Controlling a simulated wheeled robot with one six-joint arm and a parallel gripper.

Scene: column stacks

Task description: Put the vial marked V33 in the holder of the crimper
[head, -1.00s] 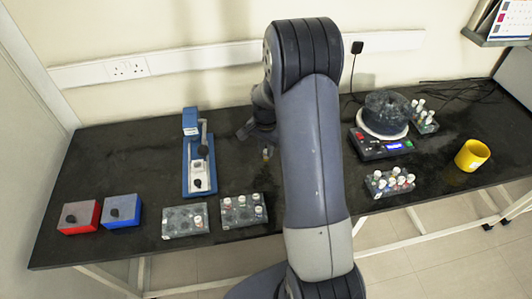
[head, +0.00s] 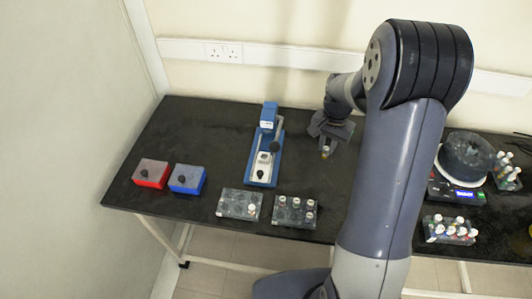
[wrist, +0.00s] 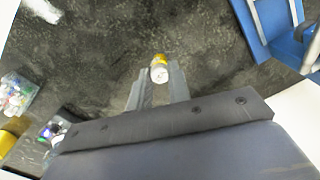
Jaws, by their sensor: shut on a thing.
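My gripper (wrist: 160,88) is shut on a small vial (wrist: 159,68) with a whitish cap and a yellow band, held between the fingertips. In the head view the vial (head: 325,152) hangs under my gripper (head: 325,142), above the dark bench. Its marking cannot be read. The blue crimper (head: 265,148) stands upright on the bench to the left of my gripper, with a dark-knobbed lever and a pale holder area (head: 261,166) at its front. Part of the blue crimper (wrist: 262,25) also shows at the upper right in the wrist view.
Two racks (head: 239,204) (head: 296,212) with vials stand in front of the crimper. A red box (head: 151,174) and a blue box (head: 188,179) are at the left. The bench between crimper and gripper is clear.

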